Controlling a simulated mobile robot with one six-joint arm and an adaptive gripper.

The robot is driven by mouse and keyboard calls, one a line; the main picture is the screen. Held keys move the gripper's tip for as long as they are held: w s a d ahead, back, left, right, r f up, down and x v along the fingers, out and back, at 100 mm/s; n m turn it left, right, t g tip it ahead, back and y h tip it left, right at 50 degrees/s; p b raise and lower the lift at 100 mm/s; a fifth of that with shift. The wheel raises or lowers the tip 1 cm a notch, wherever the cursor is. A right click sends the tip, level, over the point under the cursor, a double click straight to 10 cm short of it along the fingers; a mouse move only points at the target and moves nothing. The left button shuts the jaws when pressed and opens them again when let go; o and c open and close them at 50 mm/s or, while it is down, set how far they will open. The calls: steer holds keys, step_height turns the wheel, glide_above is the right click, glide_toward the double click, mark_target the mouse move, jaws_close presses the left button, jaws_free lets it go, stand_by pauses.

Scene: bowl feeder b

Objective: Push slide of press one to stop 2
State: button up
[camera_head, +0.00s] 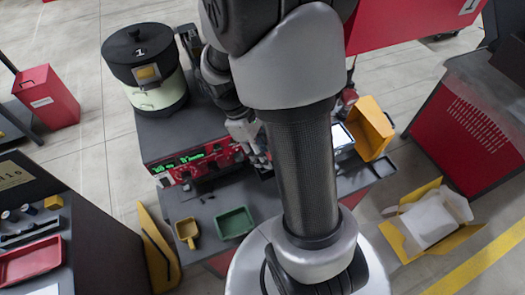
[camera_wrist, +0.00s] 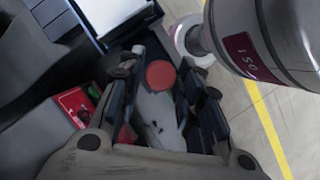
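My gripper (camera_wrist: 163,88) shows in the wrist view with its two dark fingers spread apart. Between the fingers is a pale part with dark marks and a round red knob (camera_wrist: 161,74); I cannot tell whether a finger touches it. In the head view my gripper (camera_head: 256,150) is over the right end of the grey machine with the green display (camera_head: 188,160). A drum marked 1 (camera_head: 145,62) stands on that machine. My arm hides much of the area to the right, and I cannot clearly make out the slide of press one or its stops.
A green tray (camera_head: 234,223) and a yellow scoop (camera_head: 187,231) lie on the grey bench. A yellow bin (camera_head: 370,128) stands right of my arm. An open yellow box (camera_head: 427,220) is on the floor at right. A white-topped box (camera_wrist: 112,14) shows in the wrist view.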

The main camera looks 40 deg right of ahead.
steer(key=shift+o, duration=1.2)
steer(key=shift+a, duration=0.1)
steer(key=shift+r, duration=0.1)
steer(key=v, duration=1.2)
